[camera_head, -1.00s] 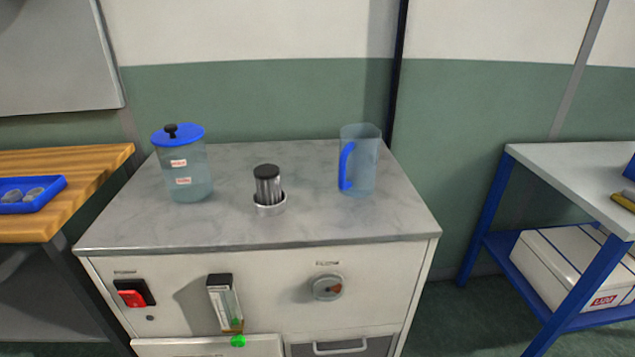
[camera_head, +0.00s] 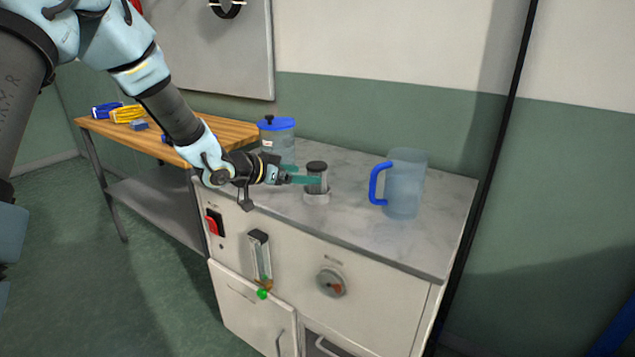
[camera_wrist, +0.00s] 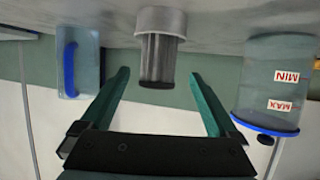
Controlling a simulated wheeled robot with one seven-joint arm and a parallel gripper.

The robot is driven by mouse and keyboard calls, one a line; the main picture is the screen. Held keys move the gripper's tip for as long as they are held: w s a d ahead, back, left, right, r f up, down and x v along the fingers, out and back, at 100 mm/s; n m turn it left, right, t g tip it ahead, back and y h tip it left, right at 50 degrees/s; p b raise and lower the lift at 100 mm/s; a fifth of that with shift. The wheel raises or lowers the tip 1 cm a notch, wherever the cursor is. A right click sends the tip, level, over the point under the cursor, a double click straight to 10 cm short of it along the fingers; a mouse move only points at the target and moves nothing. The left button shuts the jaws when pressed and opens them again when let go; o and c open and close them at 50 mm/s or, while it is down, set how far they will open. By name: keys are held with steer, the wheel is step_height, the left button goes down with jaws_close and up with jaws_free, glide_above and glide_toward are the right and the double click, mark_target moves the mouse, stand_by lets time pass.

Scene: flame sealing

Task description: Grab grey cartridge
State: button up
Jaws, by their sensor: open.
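The grey cartridge (camera_head: 316,178) stands upright in a light round holder (camera_head: 317,198) on the marble-look top of the cabinet. It has a dark cap and a ribbed grey body. My gripper (camera_head: 308,180) reaches in from the left at cartridge height. In the wrist view, which is upside down, the cartridge (camera_wrist: 159,62) lies between the lines of the two green fingers, with space on both sides. My gripper (camera_wrist: 160,85) is open and empty. In the head view the fingers overlap part of the cartridge.
A clear jug with a blue handle (camera_head: 405,183) stands right of the cartridge. A blue-lidded canister (camera_head: 277,142) stands behind my gripper and shows in the wrist view with MIN and MAX labels (camera_wrist: 285,80). A wooden table (camera_head: 160,140) is at the left.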

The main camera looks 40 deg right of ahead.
mark_target(325, 178)
steer(key=x, duration=0.4)
steer(key=shift+p, duration=0.3)
steer(key=p+x, duration=0.1)
steer(key=x, duration=0.3)
steer(key=shift+s+f+p, duration=0.15)
steer(key=shift+f+p, duration=0.05)
steer(key=shift+p, duration=0.15)
steer(key=shift+d+f, duration=0.3)
steer(key=shift+d, duration=0.1)
steer(key=c, duration=1.5)
steer(key=shift+r, duration=0.1)
